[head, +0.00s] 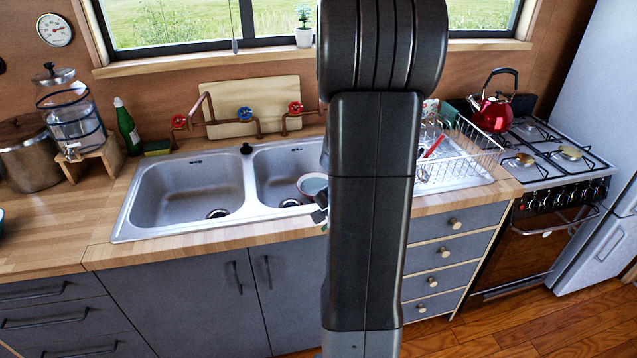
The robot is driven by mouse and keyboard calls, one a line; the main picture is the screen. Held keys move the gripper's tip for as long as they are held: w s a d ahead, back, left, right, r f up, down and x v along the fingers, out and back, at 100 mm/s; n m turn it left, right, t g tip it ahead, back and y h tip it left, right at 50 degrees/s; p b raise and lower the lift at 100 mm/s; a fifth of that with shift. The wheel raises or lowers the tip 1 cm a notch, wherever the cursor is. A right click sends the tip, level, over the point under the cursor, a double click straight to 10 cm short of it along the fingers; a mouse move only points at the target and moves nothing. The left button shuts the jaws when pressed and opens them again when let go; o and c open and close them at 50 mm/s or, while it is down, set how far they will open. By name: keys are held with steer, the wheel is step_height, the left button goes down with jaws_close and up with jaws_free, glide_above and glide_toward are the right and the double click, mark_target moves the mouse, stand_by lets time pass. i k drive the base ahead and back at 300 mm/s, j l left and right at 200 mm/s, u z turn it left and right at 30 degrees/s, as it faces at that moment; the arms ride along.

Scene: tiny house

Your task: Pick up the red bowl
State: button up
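A small bowl (312,184) with a pale blue-grey inside and a thin reddish rim shows in the right sink basin (272,172). It is the only bowl in view that looks red, and its right side is hidden behind my arm. A small dark part of my gripper (319,213) shows at the left edge of my arm, just below the bowl in the picture and over the sink's front edge. The rest of the gripper is hidden by the arm, so I cannot tell its opening or whether it touches the bowl.
The left sink basin (187,188) is empty. Copper taps (240,121) rise behind the sink. A wire dish rack (455,150) stands to the right, and a red kettle (491,113) sits on the stove (560,155). A green bottle (127,128) and a glass dispenser (72,120) stand left.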

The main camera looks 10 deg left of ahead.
mark_target(316, 190)
steer(key=i, duration=0.95)
